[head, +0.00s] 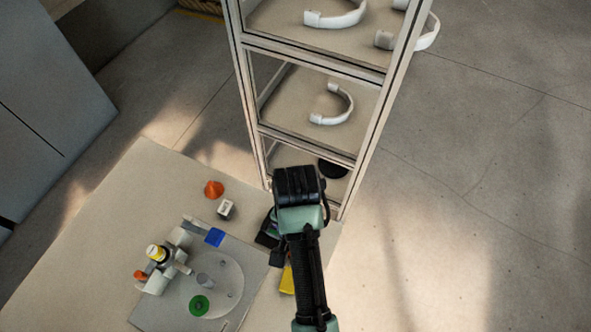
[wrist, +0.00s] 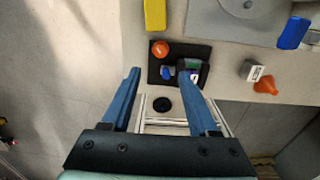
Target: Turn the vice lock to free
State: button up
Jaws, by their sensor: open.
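The vice is a grey assembly (head: 168,264) on a grey base plate (head: 228,272) at the lower left of the head view. It carries a yellow-and-white cap (head: 156,252), an orange knob (head: 140,275) and a blue block (head: 214,237). I cannot tell which part is the lock or its setting. In the wrist view the blue block (wrist: 293,33) shows at the upper right, with the vice mostly outside the picture. My gripper (wrist: 157,80) is open and empty, its blue fingers apart. In the head view my arm hides the fingers; they are clear of the vice.
A black mat (wrist: 155,76) holds an orange knob (wrist: 160,48) and small blue and purple parts. A yellow block (wrist: 155,14), a white block (wrist: 253,70) and an orange cone (wrist: 265,85) lie around. A metal rack (head: 382,115) with white curved shells stands behind.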

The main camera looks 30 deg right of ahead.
notch_tip(320, 180, down, 11)
dwell(0.3)
jog(key=shift+c, duration=0.2)
grip_shut()
